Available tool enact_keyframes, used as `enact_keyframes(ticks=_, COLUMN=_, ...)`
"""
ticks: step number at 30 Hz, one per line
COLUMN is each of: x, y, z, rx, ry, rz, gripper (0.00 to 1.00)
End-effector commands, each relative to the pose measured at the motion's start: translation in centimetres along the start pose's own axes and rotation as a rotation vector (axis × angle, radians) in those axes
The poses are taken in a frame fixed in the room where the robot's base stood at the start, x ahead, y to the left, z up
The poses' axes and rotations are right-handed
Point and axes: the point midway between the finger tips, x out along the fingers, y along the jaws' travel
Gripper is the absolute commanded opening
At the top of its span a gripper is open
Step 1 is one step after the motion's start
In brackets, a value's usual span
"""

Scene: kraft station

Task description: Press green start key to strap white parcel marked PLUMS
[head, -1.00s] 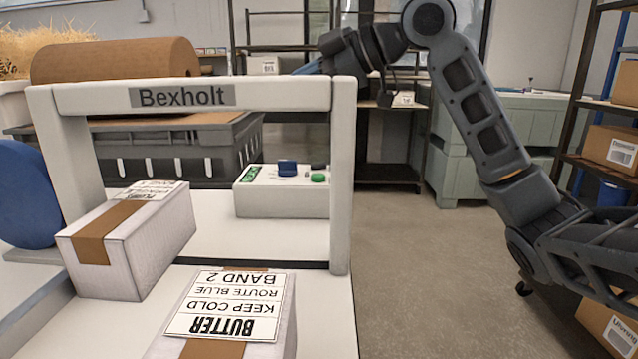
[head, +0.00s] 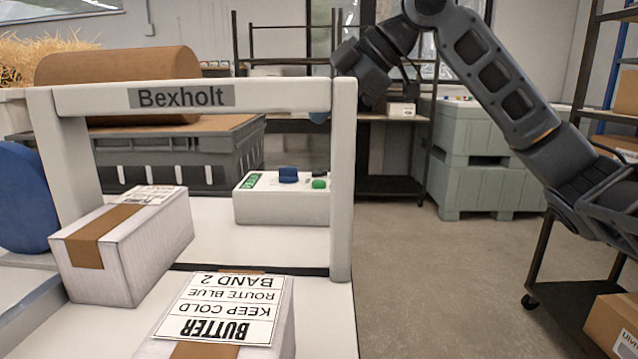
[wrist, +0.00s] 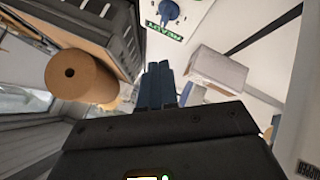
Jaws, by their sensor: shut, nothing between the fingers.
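The green start key (head: 319,184) is on top of a white control box (head: 280,208), just behind the right post of the strapping arch. A white parcel (head: 125,250) with brown tape sits under the arch's left side; its label is too small to read surely. A second white parcel (head: 225,325), labelled BUTTER, is nearer. My gripper (head: 320,117) is mostly hidden behind the arch's right post, above the control box and apart from it. In the wrist view its blue fingers (wrist: 160,84) are together and empty. The control box's blue knob (wrist: 168,10) also shows there; the green key does not.
The white Bexholt arch (head: 200,97) spans the bench between the camera and the control box. A brown paper roll (head: 120,68) and a grey crate (head: 180,160) stand behind. Shelving (head: 585,300) is at right; open floor lies between.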

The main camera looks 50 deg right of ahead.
Motion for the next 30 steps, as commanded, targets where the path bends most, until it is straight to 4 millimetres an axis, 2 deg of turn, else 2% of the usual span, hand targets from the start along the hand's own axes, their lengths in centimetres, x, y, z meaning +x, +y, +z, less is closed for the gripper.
enact_keyframes(ticks=19, x=5.2, y=-3.8, z=3.8, rx=0.001, ry=0.002, rz=0.000, gripper=0.00)
enact_keyframes(ticks=30, x=5.9, y=-4.3, z=4.3, rx=0.000, ry=0.000, rz=0.000, gripper=0.00)
